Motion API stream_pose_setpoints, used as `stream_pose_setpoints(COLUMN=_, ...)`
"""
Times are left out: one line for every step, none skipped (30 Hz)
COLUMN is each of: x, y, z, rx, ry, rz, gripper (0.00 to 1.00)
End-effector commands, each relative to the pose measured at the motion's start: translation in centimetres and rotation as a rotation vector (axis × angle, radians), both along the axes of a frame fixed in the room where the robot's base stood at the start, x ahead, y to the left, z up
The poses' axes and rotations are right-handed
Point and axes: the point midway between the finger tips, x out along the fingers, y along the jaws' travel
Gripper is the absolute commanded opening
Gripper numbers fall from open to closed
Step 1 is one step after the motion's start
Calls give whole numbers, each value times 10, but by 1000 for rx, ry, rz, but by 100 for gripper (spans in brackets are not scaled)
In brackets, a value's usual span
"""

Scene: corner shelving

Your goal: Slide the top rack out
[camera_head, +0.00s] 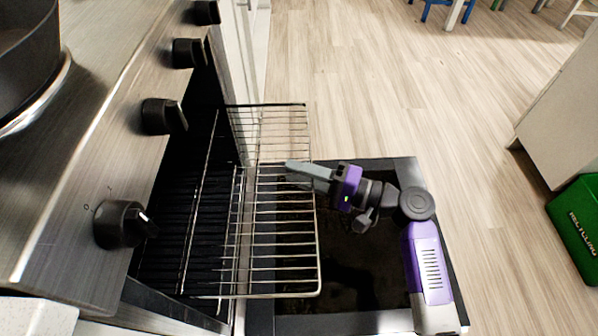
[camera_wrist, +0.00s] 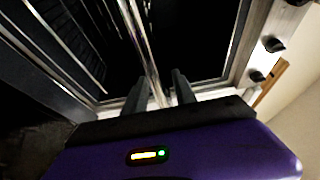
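A wire rack (camera_head: 285,232) sticks out of the oven on the left, above the lowered oven door (camera_head: 375,290), in the head view. More wire grid (camera_head: 270,125) shows farther back; I cannot tell whether it is the same rack. My gripper (camera_head: 290,170) reaches in from the right at the rack, pointing toward the oven. In the wrist view my gripper (camera_wrist: 158,92) has its two dark fingers apart, with a shiny metal bar (camera_wrist: 146,50) running between them. A gap shows beside the bar. Wire grid (camera_wrist: 68,45) also shows at the left there.
Several black knobs (camera_head: 120,225) line the stove front above the oven opening. A pan (camera_head: 25,55) sits on the stovetop. A green recycling bin (camera_head: 578,215) and a pale cabinet (camera_head: 565,120) stand at the right. The wooden floor (camera_head: 400,90) beyond the door is clear.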

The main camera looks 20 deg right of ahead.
Motion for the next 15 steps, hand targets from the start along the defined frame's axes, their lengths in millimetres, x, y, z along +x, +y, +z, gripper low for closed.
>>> stream_pose_setpoints(x=0, y=0, z=0, rx=0, ry=0, rz=0, gripper=33)
stream_pose_setpoints(x=-1, y=-1, z=1, rx=0, ry=0, rz=-1, gripper=33)
stream_pose_setpoints(x=-2, y=-3, z=1, rx=0, ry=0, rz=-1, gripper=33)
stream_pose_setpoints(x=-3, y=-4, z=1, rx=0, ry=0, rz=-2, gripper=33)
stream_pose_setpoints(x=-5, y=-7, z=1, rx=1, ry=1, rz=-2, gripper=33)
stream_pose_setpoints(x=-8, y=-10, z=2, rx=1, ry=1, rz=-2, gripper=33)
stream_pose_setpoints(x=-11, y=-14, z=2, rx=1, ry=1, rz=-2, gripper=33)
stream_pose_setpoints(x=-15, y=-17, z=2, rx=1, ry=2, rz=-4, gripper=33)
stream_pose_setpoints(x=-20, y=-23, z=2, rx=1, ry=2, rz=-4, gripper=33)
stream_pose_setpoints(x=-23, y=-27, z=2, rx=1, ry=2, rz=-4, gripper=33)
stream_pose_setpoints(x=-26, y=-30, z=2, rx=0, ry=1, rz=-4, gripper=33)
stream_pose_setpoints(x=-31, y=-35, z=2, rx=0, ry=1, rz=-3, gripper=33)
stream_pose_setpoints(x=-34, y=-39, z=2, rx=1, ry=1, rz=-4, gripper=33)
stream_pose_setpoints(x=-37, y=-42, z=2, rx=1, ry=2, rz=-3, gripper=33)
stream_pose_setpoints(x=-41, y=-45, z=1, rx=1, ry=2, rz=-2, gripper=33)
